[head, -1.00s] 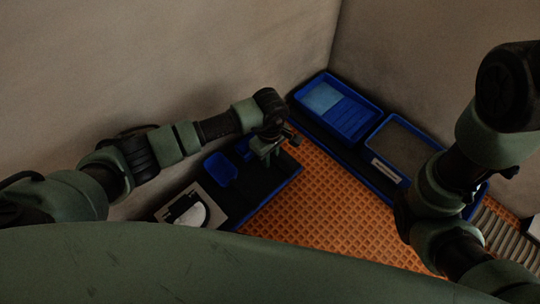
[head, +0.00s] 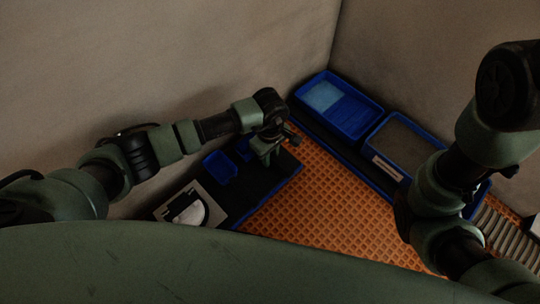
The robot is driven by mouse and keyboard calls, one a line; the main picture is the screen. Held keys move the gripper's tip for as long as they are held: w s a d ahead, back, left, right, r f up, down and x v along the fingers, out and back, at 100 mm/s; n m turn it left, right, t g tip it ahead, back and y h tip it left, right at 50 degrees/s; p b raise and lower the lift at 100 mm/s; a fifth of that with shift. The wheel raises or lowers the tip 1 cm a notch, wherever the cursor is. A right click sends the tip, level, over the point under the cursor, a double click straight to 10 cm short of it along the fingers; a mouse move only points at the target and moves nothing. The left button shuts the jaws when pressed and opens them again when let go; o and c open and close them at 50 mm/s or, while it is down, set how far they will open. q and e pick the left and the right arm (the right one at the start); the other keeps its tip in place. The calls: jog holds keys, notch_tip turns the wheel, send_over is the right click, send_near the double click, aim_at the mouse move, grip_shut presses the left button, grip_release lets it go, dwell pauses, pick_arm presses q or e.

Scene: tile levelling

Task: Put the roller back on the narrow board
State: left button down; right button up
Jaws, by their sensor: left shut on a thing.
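My left gripper (head: 266,154) is over the dark board with blue edges (head: 262,190), near its far end. It is shut on a small dark thing, most likely the roller, which is mostly hidden by the gripper and too dark to make out. I cannot tell whether it touches the board. A second long dark board with a blue edge (head: 333,152) runs along the right wall; I cannot tell which of the two is the narrow board. My right arm comes in at the right, and its gripper is not in view.
Blue trays stand along the right wall, one with a light blue patch (head: 322,96) and one with a grey filling (head: 404,148). Blue cups (head: 220,167) and a pale plate with a white disc (head: 191,208) are at the left. The orange waffled floor (head: 325,212) is clear.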

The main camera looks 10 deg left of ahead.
pick_arm(q)
jog(key=shift+s+a+f+b, duration=0.15)
jog(key=shift+f+b, duration=0.15)
jog(key=shift+f, duration=0.2)
jog(key=c, duration=1.2)
grip_release()
jog(key=shift+f, duration=0.1)
jog(key=shift+a, duration=0.15)
jog(key=shift+r+p, duration=0.45)
jog(key=shift+r, duration=0.05)
jog(key=r+p, duration=0.1)
jog(key=r, duration=0.1)
jog(key=r+p, duration=0.2)
jog(key=r, duration=0.1)
jog(key=r+p, duration=0.1)
jog(key=r, duration=0.2)
jog(key=shift+w+d+p, duration=0.3)
jog(key=shift+d+p, duration=0.05)
